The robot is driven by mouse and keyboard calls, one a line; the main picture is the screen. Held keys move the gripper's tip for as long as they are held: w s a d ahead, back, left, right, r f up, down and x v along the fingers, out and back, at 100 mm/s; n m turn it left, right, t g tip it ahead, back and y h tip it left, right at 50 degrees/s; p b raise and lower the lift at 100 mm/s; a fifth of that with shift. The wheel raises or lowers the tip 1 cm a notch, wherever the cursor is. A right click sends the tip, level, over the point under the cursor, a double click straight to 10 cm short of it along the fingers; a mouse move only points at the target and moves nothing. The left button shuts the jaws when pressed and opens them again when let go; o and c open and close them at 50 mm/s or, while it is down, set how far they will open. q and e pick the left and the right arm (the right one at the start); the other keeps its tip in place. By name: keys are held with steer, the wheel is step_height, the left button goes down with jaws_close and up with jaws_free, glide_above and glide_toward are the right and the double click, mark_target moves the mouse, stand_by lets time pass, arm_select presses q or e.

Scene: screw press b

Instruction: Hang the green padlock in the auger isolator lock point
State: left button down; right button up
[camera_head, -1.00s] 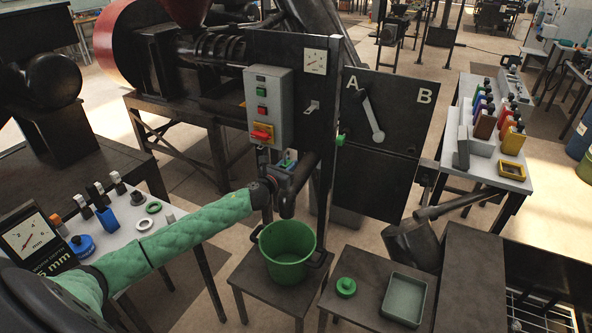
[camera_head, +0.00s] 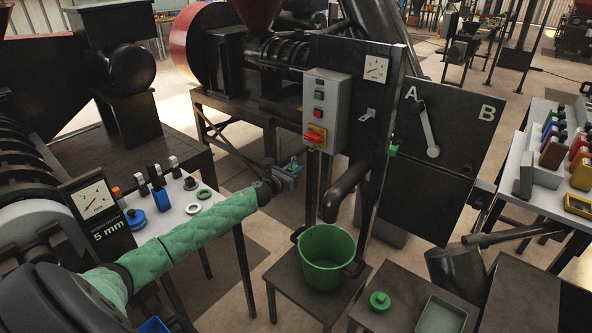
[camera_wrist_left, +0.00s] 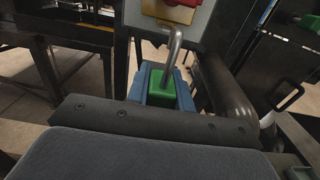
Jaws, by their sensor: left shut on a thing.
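The green padlock (camera_wrist_left: 185,97) is held between the blue fingers of my left gripper (camera_wrist_left: 163,88), with its grey shackle (camera_wrist_left: 174,50) pointing up in the left wrist view. In the head view my left gripper (camera_head: 288,172) is below and left of the grey control box (camera_head: 326,112); the padlock is too small there to make out well. The red and yellow isolator switch (camera_head: 315,136) is low on this box. It also shows at the top of the wrist view (camera_wrist_left: 172,10), behind the shackle, apparently apart from it. The lock hole cannot be made out. My right gripper is out of view.
A green bucket (camera_head: 326,259) stands on a low stand under a dark spout (camera_head: 344,190). A dark panel marked A and B (camera_head: 452,125) has a grey lever. A side table (camera_head: 198,218) at left holds rings and small parts. Open space lies before the control box.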

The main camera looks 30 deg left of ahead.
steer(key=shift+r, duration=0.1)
arm_select(q)
steer(key=shift+w, duration=0.2)
steer(key=w+b, duration=0.1)
steer(key=w, duration=0.5)
steer(key=shift+w+d, duration=0.25)
steer(key=shift+d, duration=0.1)
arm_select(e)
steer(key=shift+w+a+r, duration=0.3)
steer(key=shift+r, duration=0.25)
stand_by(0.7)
arm_select(q)
steer(key=shift+w, duration=0.2)
steer(key=shift+w+b, duration=0.3)
steer(key=shift+w, duration=0.1)
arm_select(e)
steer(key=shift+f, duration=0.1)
